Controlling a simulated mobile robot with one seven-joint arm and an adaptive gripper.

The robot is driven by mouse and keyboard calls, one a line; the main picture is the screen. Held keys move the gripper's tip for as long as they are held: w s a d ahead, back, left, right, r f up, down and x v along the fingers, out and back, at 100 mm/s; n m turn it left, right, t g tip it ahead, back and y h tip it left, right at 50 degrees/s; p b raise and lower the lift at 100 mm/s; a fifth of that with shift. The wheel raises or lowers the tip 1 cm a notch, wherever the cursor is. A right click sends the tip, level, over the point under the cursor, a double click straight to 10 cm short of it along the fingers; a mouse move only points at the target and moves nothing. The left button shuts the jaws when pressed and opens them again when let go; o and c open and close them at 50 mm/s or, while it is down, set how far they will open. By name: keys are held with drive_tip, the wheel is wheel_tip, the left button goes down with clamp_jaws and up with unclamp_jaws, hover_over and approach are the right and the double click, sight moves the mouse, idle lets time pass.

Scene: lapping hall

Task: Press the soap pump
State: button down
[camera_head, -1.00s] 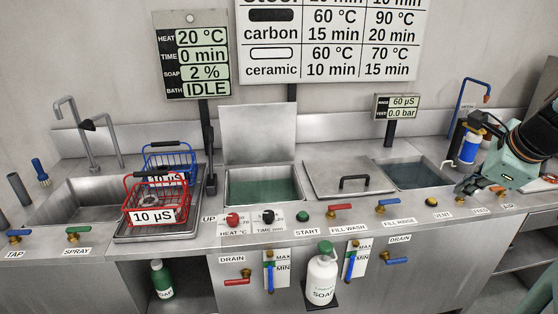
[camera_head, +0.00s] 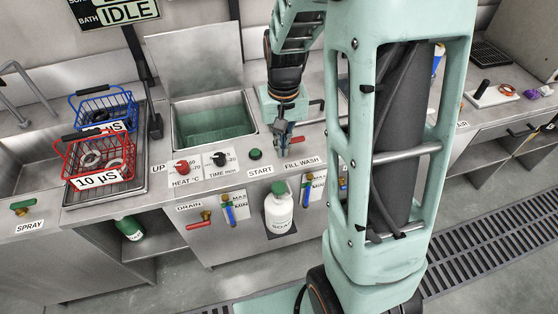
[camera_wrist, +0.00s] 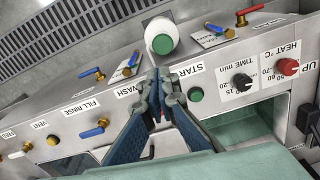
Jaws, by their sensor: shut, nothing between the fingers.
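The soap pump bottle (camera_head: 279,212) is white with a green top and stands on a small bracket on the front of the cabinet, below the START button. In the wrist view the bottle (camera_wrist: 160,37) shows at the top centre, its green cap facing the camera. My gripper (camera_head: 283,143) is above the counter edge by the FILL WASH label, above and behind the bottle, apart from it. In the wrist view my gripper (camera_wrist: 158,76) is shut and empty, with its fingertips just below the bottle in the picture.
The green START button (camera_head: 255,154) and the TIME knob (camera_head: 219,159) are close by on the counter. The open wash bath (camera_head: 213,122) lies behind. Red and blue wire baskets (camera_head: 99,163) stand at the left. A second green bottle (camera_head: 130,228) sits on the lower shelf.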

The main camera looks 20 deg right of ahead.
sight(278, 186)
drive_tip(key=shift+a+f+n, duration=0.2)
drive_tip(key=shift+a+n, duration=0.3)
drive_tip(key=shift+n, duration=0.1)
wheel_tip(278, 186, down, 14)
drive_tip(key=shift+r+p, duration=0.1)
drive_tip(key=shift+p, duration=0.55)
drive_tip(key=shift+f+b, duration=1.45)
drive_tip(key=shift+f, duration=0.1)
drive_tip(key=shift+r, duration=0.1)
wheel_tip(278, 186, up, 14)
drive_tip(key=p, duration=0.2)
